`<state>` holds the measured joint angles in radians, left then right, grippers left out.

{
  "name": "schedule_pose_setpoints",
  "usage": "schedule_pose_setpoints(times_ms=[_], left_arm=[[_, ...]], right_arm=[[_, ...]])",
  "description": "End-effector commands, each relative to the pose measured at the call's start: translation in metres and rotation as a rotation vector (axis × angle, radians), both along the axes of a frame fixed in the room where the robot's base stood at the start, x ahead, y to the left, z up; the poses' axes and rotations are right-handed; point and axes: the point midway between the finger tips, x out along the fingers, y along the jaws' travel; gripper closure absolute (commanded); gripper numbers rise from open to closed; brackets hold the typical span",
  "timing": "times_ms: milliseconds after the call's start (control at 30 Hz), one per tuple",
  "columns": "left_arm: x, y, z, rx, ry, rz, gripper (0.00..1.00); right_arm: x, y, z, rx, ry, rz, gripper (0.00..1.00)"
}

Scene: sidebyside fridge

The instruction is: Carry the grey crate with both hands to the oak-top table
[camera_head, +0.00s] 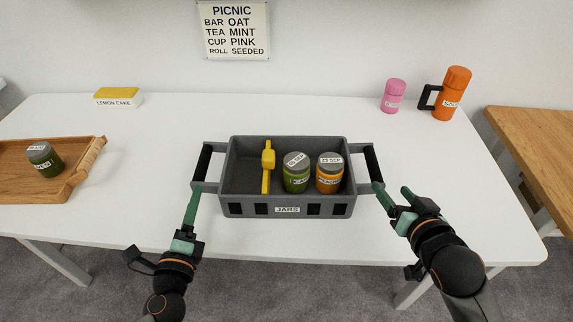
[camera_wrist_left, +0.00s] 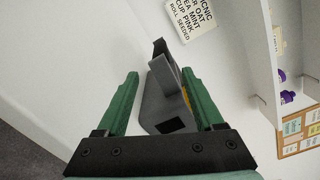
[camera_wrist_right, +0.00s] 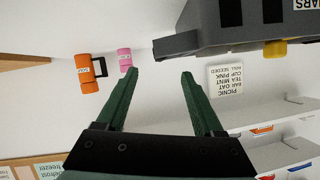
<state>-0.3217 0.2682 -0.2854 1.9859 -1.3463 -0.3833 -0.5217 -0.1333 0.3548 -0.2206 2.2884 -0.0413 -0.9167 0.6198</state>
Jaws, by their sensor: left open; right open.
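The grey crate (camera_head: 330,208), labelled JARS, stands on the white table with a handle at each end. It holds a yellow-handled tool (camera_head: 267,165), a green jar (camera_head: 296,178) and an orange jar (camera_head: 329,178). My left gripper (camera_head: 193,200) is open at the crate's left handle (camera_head: 203,163); in the left wrist view the crate (camera_wrist_left: 160,105) shows between its fingers. My right gripper (camera_head: 394,194) is open near the right handle (camera_head: 373,163); in the right wrist view the crate (camera_wrist_right: 220,38) lies beyond its fingertips. The oak-top table (camera_head: 540,135) is at the right edge.
A wooden tray (camera_head: 75,178) with a green jar (camera_head: 45,160) is on the left. A lemon cake box (camera_head: 118,98) sits at the back left. A pink cup (camera_head: 394,96) and orange flask (camera_head: 453,92) stand back right. A gap separates the two tables.

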Motion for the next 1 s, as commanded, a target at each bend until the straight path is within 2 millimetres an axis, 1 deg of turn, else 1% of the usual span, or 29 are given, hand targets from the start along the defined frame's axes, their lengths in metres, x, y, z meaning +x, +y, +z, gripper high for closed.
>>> schedule_pose_setpoints(times_ms=[367, 467, 567, 667, 1000], left_arm=[[0.001, 0.000, 0.001, 0.005, -0.003, 0.000, 0.31], [0.006, 0.000, 0.001, 0.004, -0.005, -0.001, 0.31], [0.016, 0.000, 0.001, 0.005, -0.006, -0.002, 0.31], [0.032, 0.000, 0.002, 0.005, -0.006, -0.002, 0.31], [0.091, 0.002, 0.001, 0.004, -0.004, 0.000, 0.31]], right_arm=[[0.001, 0.000, 0.000, 0.000, -0.001, 0.000, 0.31], [0.005, 0.000, -0.001, 0.000, -0.002, 0.000, 0.31], [0.015, 0.001, -0.005, 0.000, -0.002, 0.000, 0.31], [0.029, 0.003, -0.010, 0.000, -0.002, 0.000, 0.31], [0.084, 0.009, -0.033, -0.001, -0.001, 0.000, 0.31]])
